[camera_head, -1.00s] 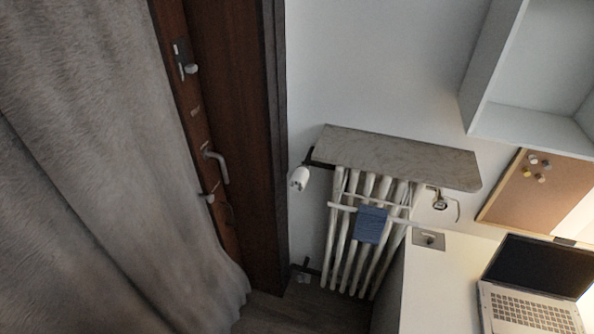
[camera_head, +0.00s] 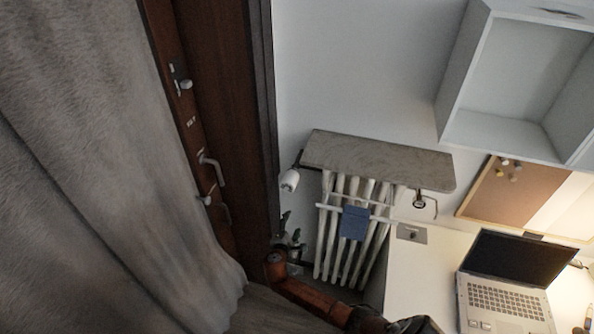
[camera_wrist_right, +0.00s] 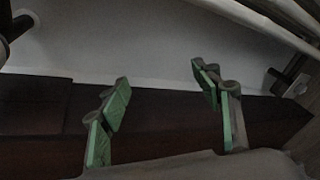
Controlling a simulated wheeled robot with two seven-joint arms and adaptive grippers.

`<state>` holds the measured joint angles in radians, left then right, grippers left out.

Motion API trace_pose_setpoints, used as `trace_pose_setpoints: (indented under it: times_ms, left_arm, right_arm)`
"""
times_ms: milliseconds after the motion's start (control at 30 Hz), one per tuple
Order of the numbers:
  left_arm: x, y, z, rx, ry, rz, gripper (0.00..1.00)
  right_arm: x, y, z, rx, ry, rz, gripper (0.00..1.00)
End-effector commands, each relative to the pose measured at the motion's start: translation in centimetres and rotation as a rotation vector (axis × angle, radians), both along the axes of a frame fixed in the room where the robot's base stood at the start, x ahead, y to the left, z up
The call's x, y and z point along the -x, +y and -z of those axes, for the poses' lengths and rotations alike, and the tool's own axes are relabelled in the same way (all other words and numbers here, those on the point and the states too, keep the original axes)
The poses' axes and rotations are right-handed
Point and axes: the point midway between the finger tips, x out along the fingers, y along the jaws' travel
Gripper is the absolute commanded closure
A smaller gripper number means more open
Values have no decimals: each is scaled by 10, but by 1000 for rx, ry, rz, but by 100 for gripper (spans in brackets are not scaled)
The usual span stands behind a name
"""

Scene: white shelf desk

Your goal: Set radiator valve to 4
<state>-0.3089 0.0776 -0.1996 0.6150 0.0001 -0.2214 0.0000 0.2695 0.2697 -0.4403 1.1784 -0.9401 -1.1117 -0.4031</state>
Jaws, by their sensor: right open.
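The white radiator valve (camera_head: 289,180) sits at the upper left corner of the radiator (camera_head: 340,235), on a dark pipe fitting beside the door frame. Its number marks are too small to read. My right gripper (camera_head: 287,222) is below the valve, left of the radiator, with my arm coming in from the bottom. In the right wrist view the gripper (camera_wrist_right: 160,95) has its two green-padded fingers apart with nothing between them. The valve does not show clearly in that view. My left gripper is not in the head view.
A grey stone shelf (camera_head: 380,160) covers the radiator's top, and a blue cloth (camera_head: 354,222) hangs on its rail. The wooden door (camera_head: 225,120) and grey curtain (camera_head: 90,170) stand on the left. A white desk (camera_head: 425,280) with a laptop (camera_head: 510,290) is on the right.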

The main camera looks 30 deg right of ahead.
Motion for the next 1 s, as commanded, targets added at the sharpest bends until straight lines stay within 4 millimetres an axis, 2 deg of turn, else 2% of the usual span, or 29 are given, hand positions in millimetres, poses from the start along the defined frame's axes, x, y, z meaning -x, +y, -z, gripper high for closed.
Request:
trace_pose_setpoints:
  times_ms: [33, 100, 200, 267, 300, 400, 567, 1000]
  left_arm:
    - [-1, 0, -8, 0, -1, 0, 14]
    - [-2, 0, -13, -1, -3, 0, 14]
    - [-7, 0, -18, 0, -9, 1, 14]
    - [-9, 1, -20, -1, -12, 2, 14]
    - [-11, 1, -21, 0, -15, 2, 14]
    - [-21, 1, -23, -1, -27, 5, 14]
    - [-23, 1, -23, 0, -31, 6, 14]
    - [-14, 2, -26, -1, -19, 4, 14]
  right_arm:
    - [-15, 5, -51, 60, -52, -5, 41]
    - [-26, 11, -103, 134, -111, -3, 41]
    - [-33, 19, -158, 209, -177, 6, 41]
    - [-34, 22, -180, 240, -205, 13, 41]
    - [-29, 16, -190, 263, -203, 32, 41]
    - [-25, 13, -203, 293, -205, 50, 41]
    - [-29, 9, -205, 301, -204, 52, 41]
    - [-69, -39, -203, 299, -202, 52, 41]
